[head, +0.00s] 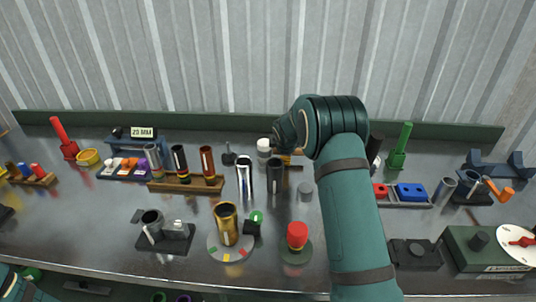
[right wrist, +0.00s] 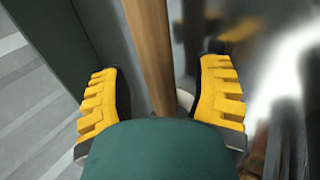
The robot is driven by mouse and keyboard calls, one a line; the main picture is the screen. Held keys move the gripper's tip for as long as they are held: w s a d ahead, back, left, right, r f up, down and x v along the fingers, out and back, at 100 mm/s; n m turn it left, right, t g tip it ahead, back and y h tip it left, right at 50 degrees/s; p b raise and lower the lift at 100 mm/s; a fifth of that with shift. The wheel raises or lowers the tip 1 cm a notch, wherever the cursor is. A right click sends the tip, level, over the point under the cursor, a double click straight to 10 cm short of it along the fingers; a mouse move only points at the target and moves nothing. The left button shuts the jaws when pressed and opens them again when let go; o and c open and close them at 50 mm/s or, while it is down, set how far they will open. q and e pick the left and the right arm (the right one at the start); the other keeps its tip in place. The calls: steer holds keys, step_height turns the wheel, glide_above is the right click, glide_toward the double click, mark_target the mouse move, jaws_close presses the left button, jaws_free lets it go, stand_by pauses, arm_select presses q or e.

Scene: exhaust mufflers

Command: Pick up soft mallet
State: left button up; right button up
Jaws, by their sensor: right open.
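In the right wrist view a wooden handle (right wrist: 149,45) runs between the two yellow finger pads of my right gripper (right wrist: 160,88). It looks like the soft mallet's handle, but its head is not clearly seen. The gripper is open, with a visible gap on both sides of the handle. In the head view the right gripper (head: 288,158) is low at the back of the bench, mostly hidden by my own wrist. A white-topped cylinder (head: 264,146) stands just left of it; I cannot tell whether it belongs to the mallet.
A dark metal bench (head: 110,235) holds several tubes in a wooden rack (head: 185,186). A chrome tube (head: 245,176) and a dark tube (head: 275,174) stand close in front of the right gripper. A green back rail (head: 215,125) runs behind. A red-topped part (head: 297,236) stands nearer the front.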

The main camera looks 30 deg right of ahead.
steer(key=shift+w+d+f, duration=0.1)
steer(key=shift+w+f, duration=0.15)
steer(key=shift+f, duration=0.15)
steer(key=shift+r, duration=0.1)
jaws_close()
